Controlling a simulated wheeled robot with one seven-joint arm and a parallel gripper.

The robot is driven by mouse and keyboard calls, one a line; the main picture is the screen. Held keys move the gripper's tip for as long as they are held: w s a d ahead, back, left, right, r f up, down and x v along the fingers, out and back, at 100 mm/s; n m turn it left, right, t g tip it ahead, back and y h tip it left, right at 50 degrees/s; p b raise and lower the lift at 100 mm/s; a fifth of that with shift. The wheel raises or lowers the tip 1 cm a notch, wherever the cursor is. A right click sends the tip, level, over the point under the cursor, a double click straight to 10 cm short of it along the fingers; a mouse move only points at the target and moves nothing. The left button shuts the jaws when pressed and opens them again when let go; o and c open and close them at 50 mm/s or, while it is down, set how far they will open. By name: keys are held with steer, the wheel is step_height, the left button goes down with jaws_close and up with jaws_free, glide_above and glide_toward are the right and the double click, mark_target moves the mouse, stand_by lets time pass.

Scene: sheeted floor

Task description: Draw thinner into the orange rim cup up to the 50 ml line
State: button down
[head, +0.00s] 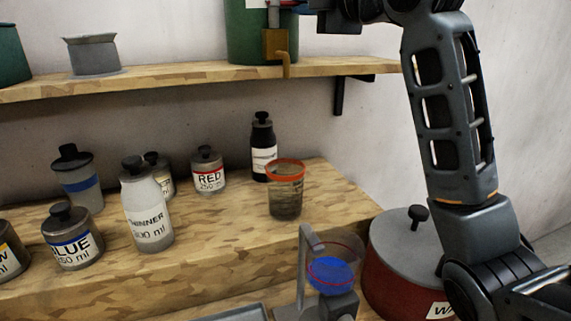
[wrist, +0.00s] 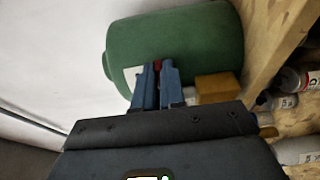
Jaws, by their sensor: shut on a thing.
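The green drum (head: 246,40) on the upper shelf has a brass tap (head: 275,45) with a downturned spout. I see no stream from it. The drum also shows in the wrist view (wrist: 200,40). My gripper (wrist: 157,70) has its blue fingers shut on a small red part in front of the drum, seemingly the tap handle. The fingers mostly hide it.
A white thinner bottle (head: 148,208), a RED jar (head: 208,170), a BLUE jar (head: 72,238) and a black bottle (head: 263,150) stand on the bench. In front are a grey stand (head: 304,265) by a blue-filled clear vessel (head: 331,276) and a red lidded pot (head: 395,280).

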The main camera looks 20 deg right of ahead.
steer(key=shift+w+n+g+y, duration=0.3)
steer(key=shift+n+y, duration=0.2)
steer(key=shift+y, duration=0.2)
steer(key=shift+d+b, duration=0.1)
steer(key=shift+b, duration=0.2)
steer(key=shift+w+f+n+y, duration=0.1)
steer(key=shift+w+n+y, duration=0.1)
steer(key=shift+n+y, duration=0.3)
steer(key=shift+s+r+n+g+y+b, duration=0.1)
steer(key=shift+r+n+g+y+b, duration=0.15)
steer(key=shift+g+y+b, duration=0.35)
